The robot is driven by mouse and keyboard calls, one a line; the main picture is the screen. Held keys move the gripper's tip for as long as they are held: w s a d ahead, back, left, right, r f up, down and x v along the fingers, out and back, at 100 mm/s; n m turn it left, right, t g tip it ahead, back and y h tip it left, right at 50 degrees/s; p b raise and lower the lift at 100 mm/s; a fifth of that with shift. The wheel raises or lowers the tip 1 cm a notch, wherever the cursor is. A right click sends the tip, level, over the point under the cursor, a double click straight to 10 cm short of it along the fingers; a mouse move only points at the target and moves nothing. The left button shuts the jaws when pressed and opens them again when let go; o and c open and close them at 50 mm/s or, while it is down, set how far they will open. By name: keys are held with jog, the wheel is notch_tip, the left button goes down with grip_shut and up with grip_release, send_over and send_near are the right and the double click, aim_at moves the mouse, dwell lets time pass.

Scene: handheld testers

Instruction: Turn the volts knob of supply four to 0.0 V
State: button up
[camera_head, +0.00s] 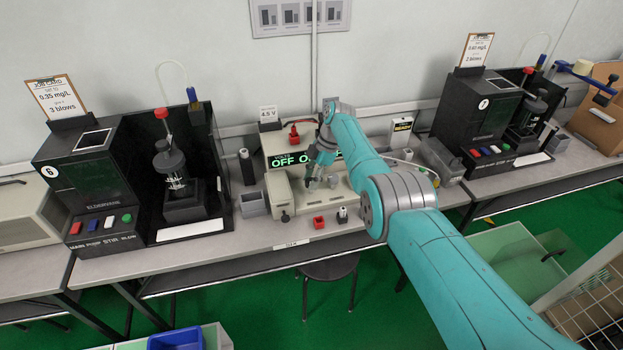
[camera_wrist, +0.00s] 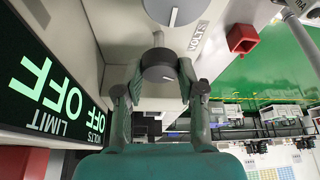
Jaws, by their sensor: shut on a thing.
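The bench supply (camera_head: 279,192) is a beige unit mid-bench; its green-lit display (camera_head: 284,161) reads OFF, partly hidden by my arm. In the wrist view the display (camera_wrist: 45,85) reads VOLTS OFF and LIMIT OFF. My gripper (camera_head: 318,181) is down at the supply's front. A VOLTS label (camera_wrist: 197,36) shows beside the knobs. I cannot read a supply number.
A small red block (camera_head: 318,222) and a black-and-white piece (camera_head: 342,214) stand in front of the supply. Black tester stations stand left (camera_head: 95,190) and right (camera_head: 480,125). A grey open box (camera_head: 253,204) is just left. A stool (camera_head: 332,270) is below the bench.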

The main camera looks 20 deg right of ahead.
jog(key=shift+n, duration=0.3)
dwell(0.5)
jog(key=o, duration=1.1)
jog(key=shift+o, duration=0.2)
jog(key=shift+d+r, duration=0.1)
jog(key=shift+r, duration=0.1)
jog(key=v, duration=1.1)
jog(key=shift+r, duration=0.35)
jog(key=shift+w, duration=0.1)
